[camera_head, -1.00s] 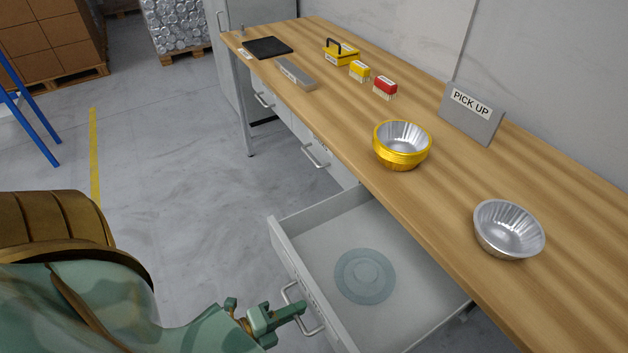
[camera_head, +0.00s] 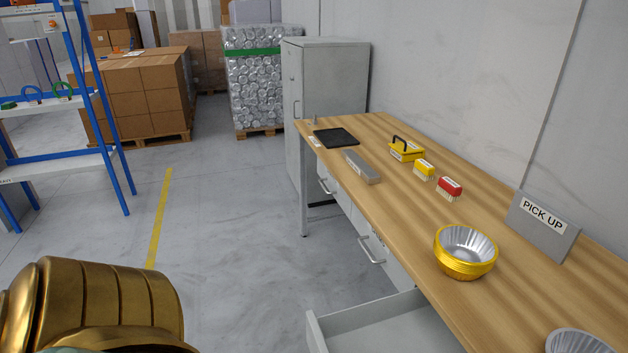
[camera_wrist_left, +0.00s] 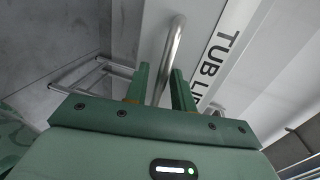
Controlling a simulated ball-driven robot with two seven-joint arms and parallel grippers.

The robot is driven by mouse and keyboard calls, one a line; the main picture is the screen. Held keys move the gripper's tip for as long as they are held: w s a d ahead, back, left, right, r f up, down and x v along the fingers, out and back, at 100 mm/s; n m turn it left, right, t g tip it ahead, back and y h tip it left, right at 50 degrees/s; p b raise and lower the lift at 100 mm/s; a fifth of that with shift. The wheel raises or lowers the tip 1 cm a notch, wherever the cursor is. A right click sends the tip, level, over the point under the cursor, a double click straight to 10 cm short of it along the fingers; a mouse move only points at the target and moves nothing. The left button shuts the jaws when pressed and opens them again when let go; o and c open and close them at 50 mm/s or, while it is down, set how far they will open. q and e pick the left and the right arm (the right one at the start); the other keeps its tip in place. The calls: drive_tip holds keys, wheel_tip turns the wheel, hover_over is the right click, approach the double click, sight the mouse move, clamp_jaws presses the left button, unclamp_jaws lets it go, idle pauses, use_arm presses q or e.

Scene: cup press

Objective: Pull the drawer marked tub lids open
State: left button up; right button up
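The tub lids drawer (camera_head: 378,329) stands pulled out from under the bench at the bottom of the head view, cut off by the frame edge. Its front, with the printed label (camera_wrist_left: 218,60) only partly readable, fills the right of the left wrist view. Its metal bar handle (camera_wrist_left: 172,48) runs down between the fingers of my left gripper (camera_wrist_left: 160,82). The fingers are apart, with a gap beside the bar, so the gripper looks open around the handle. The head view does not show this gripper. My right gripper is in neither current view.
The wooden bench (camera_head: 410,215) holds stacked yellow tubs (camera_head: 465,252), a silver tub (camera_head: 578,342), a pick-up sign (camera_head: 541,226), brushes and a dark mat (camera_head: 336,138). Another drawer handle (camera_head: 371,251) sticks out farther along. The floor left of the bench is clear.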

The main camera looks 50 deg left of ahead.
use_arm(q)
drive_tip(key=p+v, duration=0.1)
drive_tip(key=v, duration=1.5)
drive_tip(key=shift+s, duration=0.15)
